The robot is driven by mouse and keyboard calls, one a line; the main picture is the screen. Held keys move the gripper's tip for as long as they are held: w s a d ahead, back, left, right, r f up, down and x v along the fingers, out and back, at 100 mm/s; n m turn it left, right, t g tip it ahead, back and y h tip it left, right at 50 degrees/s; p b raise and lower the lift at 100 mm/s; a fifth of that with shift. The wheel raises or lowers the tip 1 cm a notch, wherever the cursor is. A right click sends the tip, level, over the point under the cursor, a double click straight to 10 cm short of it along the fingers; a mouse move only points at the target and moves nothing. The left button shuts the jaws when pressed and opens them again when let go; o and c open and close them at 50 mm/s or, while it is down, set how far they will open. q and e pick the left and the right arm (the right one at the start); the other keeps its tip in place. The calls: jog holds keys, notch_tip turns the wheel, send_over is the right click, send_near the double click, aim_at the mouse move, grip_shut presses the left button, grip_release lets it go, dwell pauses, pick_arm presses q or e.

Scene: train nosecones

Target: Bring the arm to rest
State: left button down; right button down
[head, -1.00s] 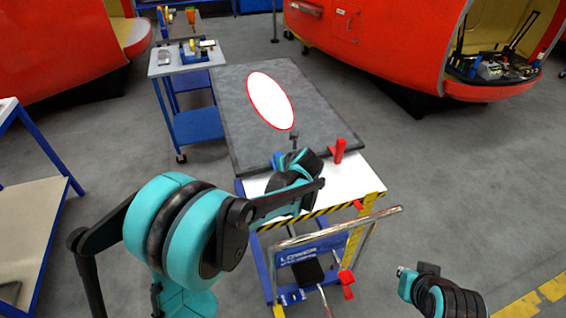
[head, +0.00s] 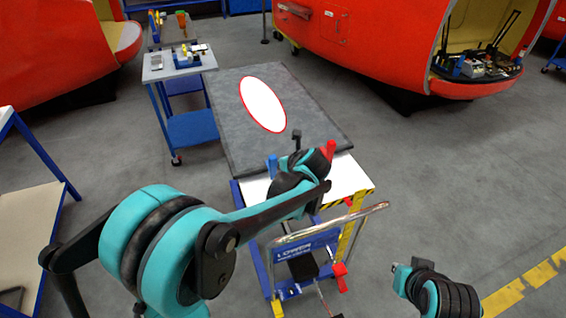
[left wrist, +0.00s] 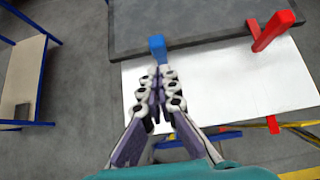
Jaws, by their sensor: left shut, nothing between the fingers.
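My left arm reaches from the lower left of the head view to the front end of a lift cart, its teal wrist (head: 300,178) over the white top near the red handle. The left gripper's fingers are hidden there. In the left wrist view the left gripper (left wrist: 158,78) is shut and empty, its tips close to a blue peg (left wrist: 157,47) at the dark panel's edge. I cannot tell whether they touch. Part of my right arm (head: 437,292) shows at the lower right; its gripper fingers are not visible.
The lift cart's white top (left wrist: 215,88) carries a dark panel (head: 225,105) with a white, red-rimmed oval (head: 263,104). A red handle (left wrist: 270,30) stands at the panel's near edge. A blue side table (head: 180,70) stands behind left. Red train nosecones (head: 355,40) stand further back.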

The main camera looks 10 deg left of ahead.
pick_arm(q)
jog(key=shift+s, duration=0.1)
jog(key=s+f+n+h+b, duration=0.2)
jog(key=s+f+n+b, duration=0.1)
jog(key=s+n, duration=1.1)
jog(key=s+a+f+n+g+h+b, duration=0.1)
jog(key=s+f+n+h+b, duration=0.2)
jog(key=s+n, duration=1.1)
jog(key=shift+a+f+n+b, duration=0.2)
jog(key=shift+f+n+b, duration=0.3)
jog(key=shift+b, duration=0.35)
